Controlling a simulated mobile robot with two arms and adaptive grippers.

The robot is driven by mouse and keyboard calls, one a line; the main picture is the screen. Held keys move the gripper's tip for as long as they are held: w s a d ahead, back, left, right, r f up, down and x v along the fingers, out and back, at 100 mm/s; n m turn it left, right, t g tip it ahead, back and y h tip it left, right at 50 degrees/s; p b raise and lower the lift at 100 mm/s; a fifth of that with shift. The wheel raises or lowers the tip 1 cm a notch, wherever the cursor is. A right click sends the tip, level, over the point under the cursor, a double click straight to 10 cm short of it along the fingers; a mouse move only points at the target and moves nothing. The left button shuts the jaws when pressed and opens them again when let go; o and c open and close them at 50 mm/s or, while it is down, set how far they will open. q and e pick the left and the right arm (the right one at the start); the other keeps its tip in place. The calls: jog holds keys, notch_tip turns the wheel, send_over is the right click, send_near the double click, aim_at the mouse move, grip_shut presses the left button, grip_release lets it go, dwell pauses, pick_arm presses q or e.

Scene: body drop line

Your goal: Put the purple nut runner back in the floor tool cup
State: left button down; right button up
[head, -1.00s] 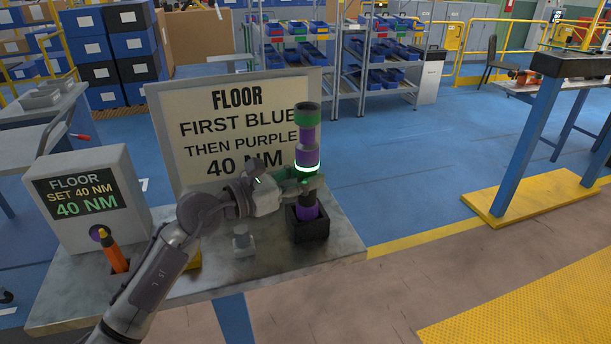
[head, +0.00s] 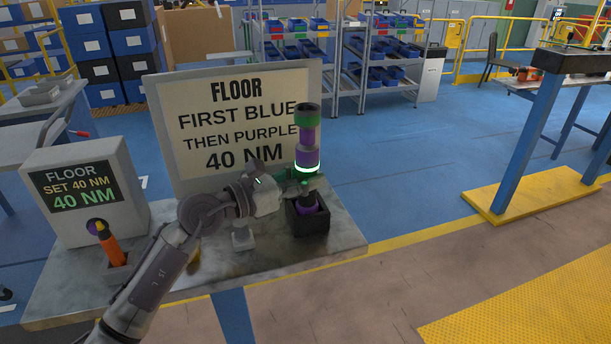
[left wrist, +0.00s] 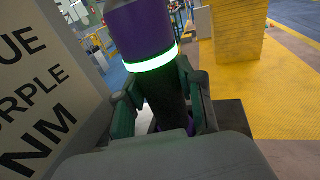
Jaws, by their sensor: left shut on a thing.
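The purple nut runner (head: 306,155) stands upright, with a green band near its top and a lit green ring. Its lower end is inside the black floor tool cup (head: 310,226) on the grey bench. My left gripper (head: 306,187) is shut on the nut runner just below the lit ring. In the left wrist view, the fingers (left wrist: 165,105) sit on both sides of the dark grip of the nut runner (left wrist: 143,35). I cannot tell whether the tool's foot touches the cup's bottom. My right gripper is not in view.
A sign board (head: 238,120) stands behind the cup. A torque controller box (head: 88,195) and an orange-handled tool (head: 107,243) in a holder are at left. A small grey fixture (head: 242,238) stands beside the cup.

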pick_arm(q)
jog(key=shift+f, duration=0.15)
jog(key=c, duration=0.6)
grip_release()
jog(key=shift+c, duration=0.2)
jog(key=shift+f, duration=0.25)
jog(key=shift+v, duration=1.25)
jog(key=shift+b+v, duration=0.5)
jog(key=shift+v, duration=1.8)
jog(key=shift+s+d+r, duration=0.1)
jog(key=shift+r, duration=0.05)
